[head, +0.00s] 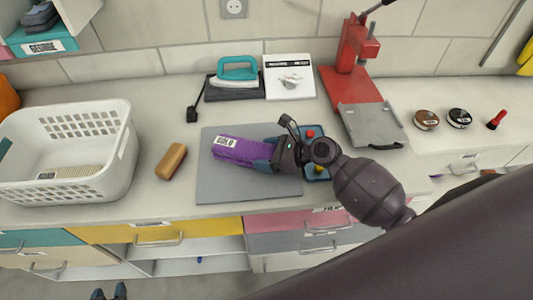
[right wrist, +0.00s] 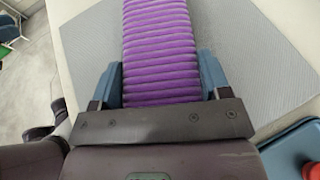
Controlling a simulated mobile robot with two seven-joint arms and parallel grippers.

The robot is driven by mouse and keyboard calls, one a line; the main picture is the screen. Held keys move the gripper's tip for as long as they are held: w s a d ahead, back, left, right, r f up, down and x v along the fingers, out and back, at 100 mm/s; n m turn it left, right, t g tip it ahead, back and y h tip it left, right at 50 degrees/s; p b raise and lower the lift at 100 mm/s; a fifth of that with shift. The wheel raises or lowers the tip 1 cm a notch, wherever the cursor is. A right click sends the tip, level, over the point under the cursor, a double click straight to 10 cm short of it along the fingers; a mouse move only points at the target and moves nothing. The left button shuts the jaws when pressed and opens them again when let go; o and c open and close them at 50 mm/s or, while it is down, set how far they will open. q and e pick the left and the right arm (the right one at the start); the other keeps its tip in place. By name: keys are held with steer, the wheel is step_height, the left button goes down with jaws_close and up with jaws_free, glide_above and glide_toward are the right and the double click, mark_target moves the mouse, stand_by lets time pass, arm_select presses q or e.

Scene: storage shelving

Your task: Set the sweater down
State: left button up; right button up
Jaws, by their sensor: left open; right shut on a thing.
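The purple folded sweater (head: 240,152) is over the left half of the grey mat (head: 220,190) on the counter, with a white label on its left end. My right gripper (head: 263,160) is shut on the sweater's right end. In the right wrist view the ribbed purple sweater (right wrist: 158,45) lies between the two blue fingers (right wrist: 161,84), above the grey mat (right wrist: 250,60). I cannot tell whether its underside touches the mat. My left gripper (head: 108,292) shows only its fingertips at the bottom edge, apart and empty, in front of the drawers.
A white basket (head: 120,150) and a brown brush (head: 171,161) stand left of the mat. A teal iron (head: 236,72) and white card (head: 289,77) are behind. A blue tray with buttons (head: 318,174) is at the mat's right. A red press (head: 355,75) stands further right.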

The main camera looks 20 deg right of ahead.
steer(key=o, duration=0.6)
steer(key=shift+f, duration=0.15)
steer(key=o, duration=0.5)
steer(key=shift+c, duration=0.2)
